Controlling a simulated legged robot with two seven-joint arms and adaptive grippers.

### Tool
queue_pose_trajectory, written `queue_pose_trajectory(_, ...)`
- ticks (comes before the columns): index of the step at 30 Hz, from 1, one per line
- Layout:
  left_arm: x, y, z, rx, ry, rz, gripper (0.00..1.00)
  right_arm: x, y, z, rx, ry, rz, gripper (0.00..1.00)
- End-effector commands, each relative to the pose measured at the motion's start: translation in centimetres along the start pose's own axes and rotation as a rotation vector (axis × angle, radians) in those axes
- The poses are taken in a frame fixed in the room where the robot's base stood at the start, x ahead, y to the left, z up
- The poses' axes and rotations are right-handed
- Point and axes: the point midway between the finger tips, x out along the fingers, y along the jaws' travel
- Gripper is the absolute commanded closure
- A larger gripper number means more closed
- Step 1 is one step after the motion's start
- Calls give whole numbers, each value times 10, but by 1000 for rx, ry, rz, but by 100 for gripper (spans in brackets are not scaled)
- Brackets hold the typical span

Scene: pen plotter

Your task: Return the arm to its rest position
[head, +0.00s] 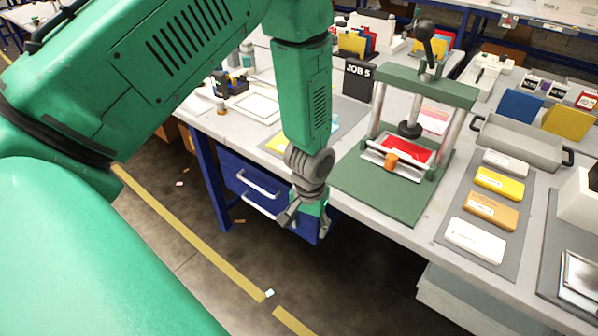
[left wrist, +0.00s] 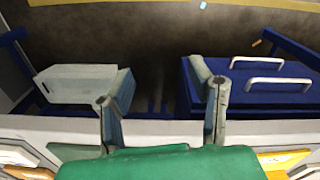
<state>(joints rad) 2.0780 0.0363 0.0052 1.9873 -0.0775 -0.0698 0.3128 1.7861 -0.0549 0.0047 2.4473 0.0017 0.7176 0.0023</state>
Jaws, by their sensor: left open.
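My left arm (head: 303,90) is green and comes in from the left in the head view. It hangs down in front of the bench's front edge. My left gripper (head: 301,224) is open and empty, in front of the blue drawer unit (head: 240,181). In the left wrist view the two fingers of my left gripper (left wrist: 160,95) stand wide apart with nothing between them. The bench edge lies just behind the fingers there, with dark floor beyond. My right gripper shows in neither view.
A green press (head: 385,190) stands on the bench (head: 425,225), right of my forearm, with a red piece in it. A mat (head: 465,205) holds several coloured blocks. A grey tray (head: 520,145) lies behind. The floor (head: 220,245) before the bench is mostly clear.

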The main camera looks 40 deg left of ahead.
Motion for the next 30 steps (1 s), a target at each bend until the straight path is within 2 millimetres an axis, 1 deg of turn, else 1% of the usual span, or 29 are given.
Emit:
queue_pose_trajectory(1, 4, -1, 2, 3, -1, 0, 52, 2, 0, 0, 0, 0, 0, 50)
queue_pose_trajectory(5, 8, -2, 5, 7, 0, 1, 52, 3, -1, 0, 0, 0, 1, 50)
queue_pose_trajectory(23, 9, -1, 8, 11, -1, 0, 52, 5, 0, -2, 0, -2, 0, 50)
queue_pose_trajectory(25, 18, -3, 20, 25, -4, -1, 52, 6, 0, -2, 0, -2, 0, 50)
queue_pose_trajectory(26, 24, -4, 29, 37, -6, -1, 52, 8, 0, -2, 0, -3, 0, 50)
queue_pose_trajectory(29, 51, -13, 74, 99, -7, -2, 52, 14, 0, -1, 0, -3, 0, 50)
queue_pose_trajectory(30, 61, -17, 96, 129, -6, -3, 52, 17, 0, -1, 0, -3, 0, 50)
